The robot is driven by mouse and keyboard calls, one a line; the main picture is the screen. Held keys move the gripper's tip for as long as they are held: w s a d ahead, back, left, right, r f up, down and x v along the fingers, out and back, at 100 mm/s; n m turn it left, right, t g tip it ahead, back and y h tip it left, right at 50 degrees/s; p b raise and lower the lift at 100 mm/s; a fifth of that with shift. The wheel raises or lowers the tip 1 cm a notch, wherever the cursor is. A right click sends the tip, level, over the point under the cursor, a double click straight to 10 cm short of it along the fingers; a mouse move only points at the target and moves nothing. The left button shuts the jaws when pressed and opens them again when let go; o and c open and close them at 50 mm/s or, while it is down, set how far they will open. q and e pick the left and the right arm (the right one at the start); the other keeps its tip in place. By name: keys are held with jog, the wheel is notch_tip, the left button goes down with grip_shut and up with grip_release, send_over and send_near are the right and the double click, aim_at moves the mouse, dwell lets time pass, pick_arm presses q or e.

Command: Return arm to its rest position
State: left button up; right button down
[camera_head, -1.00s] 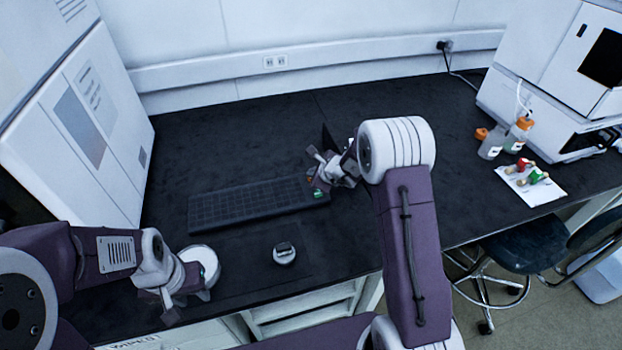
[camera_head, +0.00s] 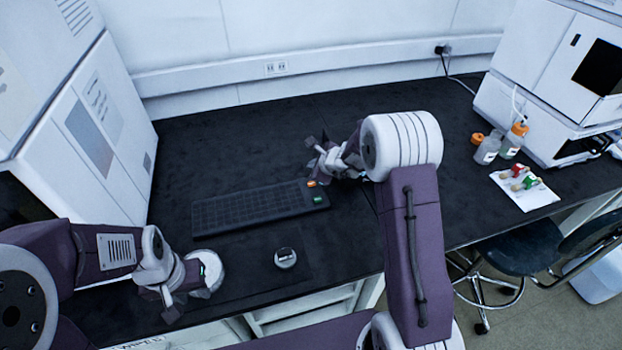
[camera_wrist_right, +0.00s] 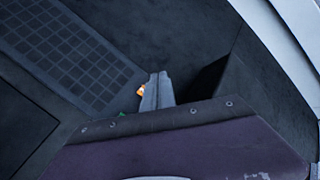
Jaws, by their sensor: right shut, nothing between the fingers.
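My right gripper (camera_head: 318,158) is above the bench, just beyond the right end of a dark gridded rack (camera_head: 245,207). In the right wrist view its fingers (camera_wrist_right: 157,90) are together with nothing between them. An orange piece (camera_head: 311,184) and a green piece (camera_head: 318,199) sit at the rack's right end. The orange piece (camera_wrist_right: 140,91) shows beside the fingertips in the wrist view, and the green one is mostly hidden there. My left gripper (camera_head: 168,304) hangs low over the front left of the bench. Its finger opening is not clear.
A white instrument (camera_head: 105,130) stands at the left and another (camera_head: 550,90) at the right. Bottles (camera_head: 487,148) and a white sheet (camera_head: 535,197) with small coloured items are at the right. A small round device (camera_head: 285,258) lies in front of the rack. The back of the bench is clear.

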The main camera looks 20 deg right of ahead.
jog(key=shift+r, duration=0.4)
jog(key=s+a+r+n+p, duration=0.2)
jog(key=a+r+n+p, duration=0.15)
jog(key=r, duration=0.65)
jog(key=s+a+r+n+g+y, duration=0.1)
jog(key=s+a+r+n+y, duration=0.15)
jog(key=s+n, duration=0.45)
jog(key=s+d+f+n+g+h, duration=0.1)
jog(key=s+d+f+n+g, duration=0.1)
jog(key=s+n, duration=0.2)
jog(key=s+d+f+n+g+h+p, duration=0.1)
jog(key=s+n, duration=0.4)
jog(key=s, duration=0.6)
jog(key=s+d+f+n+g+h, duration=0.2)
jog(key=s+d+f+n+g, duration=0.1)
jog(key=s, duration=0.4)
jog(key=shift+s+f+n+g+p, duration=0.25)
jog(key=shift+f+n+g+p, duration=0.15)
jog(key=shift+f+n, duration=0.45)
jog(key=shift+a+h, duration=0.1)
jog(key=shift+h, duration=0.15)
